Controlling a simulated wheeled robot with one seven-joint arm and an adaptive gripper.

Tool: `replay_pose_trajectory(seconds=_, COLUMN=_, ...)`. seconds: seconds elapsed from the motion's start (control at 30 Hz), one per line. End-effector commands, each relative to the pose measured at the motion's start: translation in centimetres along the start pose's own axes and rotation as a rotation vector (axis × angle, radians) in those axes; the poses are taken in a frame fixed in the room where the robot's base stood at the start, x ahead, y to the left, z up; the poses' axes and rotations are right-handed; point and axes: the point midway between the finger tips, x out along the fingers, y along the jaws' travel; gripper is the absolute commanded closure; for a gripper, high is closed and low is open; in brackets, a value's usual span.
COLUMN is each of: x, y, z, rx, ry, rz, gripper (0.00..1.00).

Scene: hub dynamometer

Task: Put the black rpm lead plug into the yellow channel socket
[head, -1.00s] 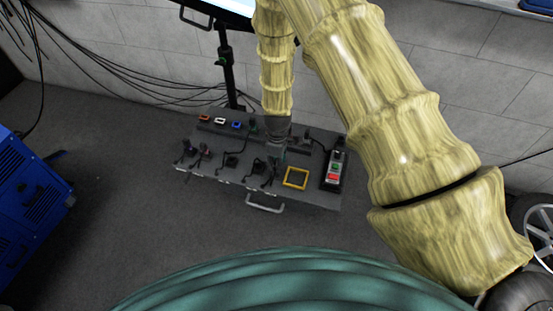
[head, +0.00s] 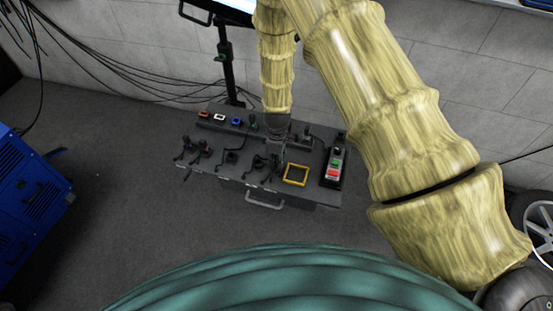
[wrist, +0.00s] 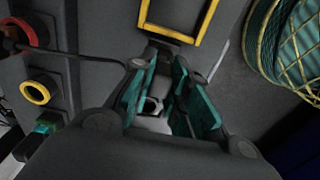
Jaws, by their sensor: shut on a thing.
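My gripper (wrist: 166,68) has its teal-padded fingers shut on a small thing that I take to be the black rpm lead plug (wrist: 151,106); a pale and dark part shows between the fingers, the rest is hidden. The yellow channel socket (wrist: 38,92) is a yellow ring on the dark rail, left of my gripper in the wrist view and apart from it. Its opening looks empty. In the head view my gripper (head: 276,142) is over the back middle of the bench, and the yellow socket is not clearly visible there.
A red socket (wrist: 20,33) with a plug and lead and a green socket (wrist: 46,124) flank the yellow one. A yellow square frame (head: 296,175) and a button box (head: 334,168) are on the bench's right. Several leads and plugs stand at the bench front.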

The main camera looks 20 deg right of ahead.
Motion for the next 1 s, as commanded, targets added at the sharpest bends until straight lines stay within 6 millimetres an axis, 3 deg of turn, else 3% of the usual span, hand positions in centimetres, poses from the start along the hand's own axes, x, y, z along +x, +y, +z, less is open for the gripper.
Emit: replay_pose_trajectory(seconds=1.0, x=-3.2, y=-0.1, z=0.0, rx=-0.001, ry=0.000, rz=-0.001, gripper=1.00)
